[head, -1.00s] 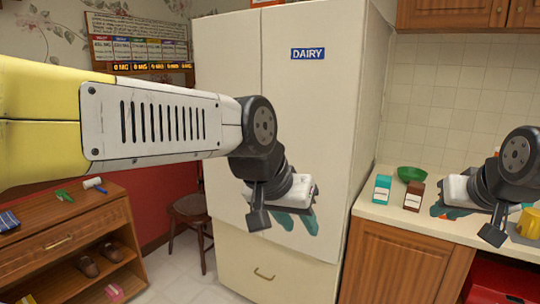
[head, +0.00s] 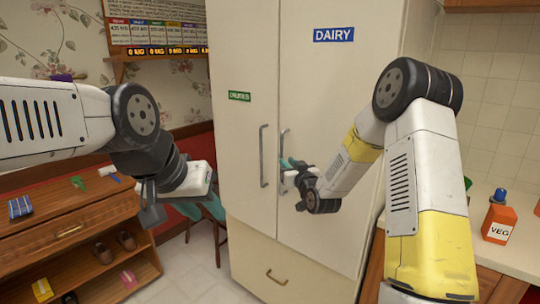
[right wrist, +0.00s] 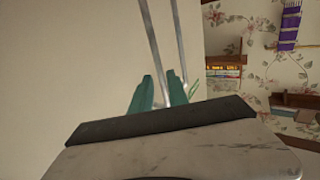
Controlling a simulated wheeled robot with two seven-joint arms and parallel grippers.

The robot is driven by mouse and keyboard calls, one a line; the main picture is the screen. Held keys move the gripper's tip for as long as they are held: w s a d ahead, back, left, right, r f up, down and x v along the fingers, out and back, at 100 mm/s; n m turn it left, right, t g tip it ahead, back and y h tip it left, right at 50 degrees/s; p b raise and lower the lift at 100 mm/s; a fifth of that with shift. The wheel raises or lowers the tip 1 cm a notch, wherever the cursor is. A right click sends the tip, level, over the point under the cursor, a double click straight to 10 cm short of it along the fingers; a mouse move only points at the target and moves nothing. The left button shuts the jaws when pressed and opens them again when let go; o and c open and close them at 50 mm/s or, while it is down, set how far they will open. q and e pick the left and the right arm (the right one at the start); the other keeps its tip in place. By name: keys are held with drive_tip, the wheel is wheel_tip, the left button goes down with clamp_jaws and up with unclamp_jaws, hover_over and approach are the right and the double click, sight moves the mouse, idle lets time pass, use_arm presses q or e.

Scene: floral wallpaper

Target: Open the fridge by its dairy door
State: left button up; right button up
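The white fridge's dairy door (head: 345,95) is on the right, marked by a blue DAIRY label (head: 333,35), and is shut. Its upright metal handle (head: 281,148) is near the seam with the left door (head: 240,125). My right gripper (head: 289,163) is at this handle. In the right wrist view, its teal fingers (right wrist: 160,88) stand apart with a metal bar (right wrist: 156,50) between them; a little gap seems to show on each side.
The left door has its own handle (head: 263,155) close beside the dairy handle. A lower drawer (head: 275,275) is shut. A wooden shelf unit (head: 85,230) with shoes stands at left. A VEG bottle (head: 498,220) stands on the right counter (head: 485,245).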

sight(282, 156)
drive_tip(key=x, duration=0.7)
drive_tip(key=shift+c, duration=0.4)
clamp_jaws()
idle(1.0)
